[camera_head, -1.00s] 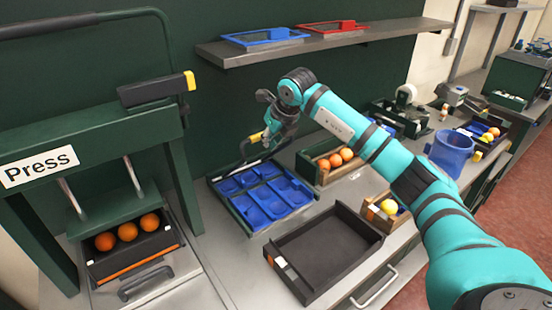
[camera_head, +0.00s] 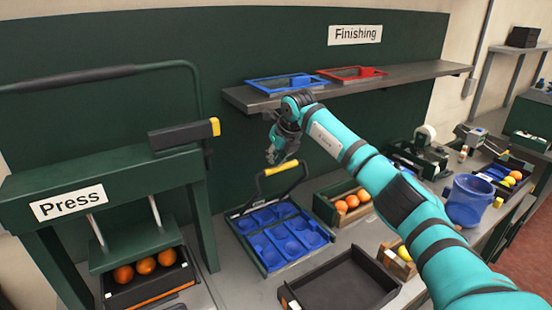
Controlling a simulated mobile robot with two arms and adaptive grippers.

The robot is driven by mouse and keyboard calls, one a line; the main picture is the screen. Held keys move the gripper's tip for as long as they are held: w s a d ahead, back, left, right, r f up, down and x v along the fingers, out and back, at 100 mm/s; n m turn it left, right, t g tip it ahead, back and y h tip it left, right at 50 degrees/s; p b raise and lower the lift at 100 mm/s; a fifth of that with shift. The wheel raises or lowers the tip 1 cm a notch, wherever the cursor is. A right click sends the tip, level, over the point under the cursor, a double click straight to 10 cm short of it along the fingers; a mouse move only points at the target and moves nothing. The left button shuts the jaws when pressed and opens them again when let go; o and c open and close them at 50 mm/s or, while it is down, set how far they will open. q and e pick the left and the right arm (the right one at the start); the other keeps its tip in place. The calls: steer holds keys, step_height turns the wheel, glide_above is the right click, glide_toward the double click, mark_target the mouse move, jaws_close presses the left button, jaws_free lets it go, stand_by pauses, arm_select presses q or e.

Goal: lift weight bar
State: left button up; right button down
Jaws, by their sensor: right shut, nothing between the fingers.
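A thin dark bar with a yellow grip (camera_head: 282,168) stands up at the back of the blue compartment tray (camera_head: 282,240). I take it for the weight bar. My right gripper (camera_head: 276,156) is just above the yellow grip, shut with nothing held. I cannot tell whether its fingertips touch the bar. The tray's compartments look empty. The press (camera_head: 105,190) at the left also has a curved dark bar (camera_head: 70,83) across its top. My left gripper is not in view.
Oranges (camera_head: 145,266) lie in the press drawer, and more sit in a wooden box (camera_head: 325,204). An empty dark tray (camera_head: 340,285) lies in front. A shelf (camera_head: 400,77) holds a blue tray (camera_head: 283,84) and a red one (camera_head: 350,73). A blue bucket (camera_head: 468,200) stands right.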

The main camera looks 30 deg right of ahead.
steer(key=shift+s+r, duration=0.15)
steer(key=shift+r, duration=0.3)
steer(key=v, duration=1.1)
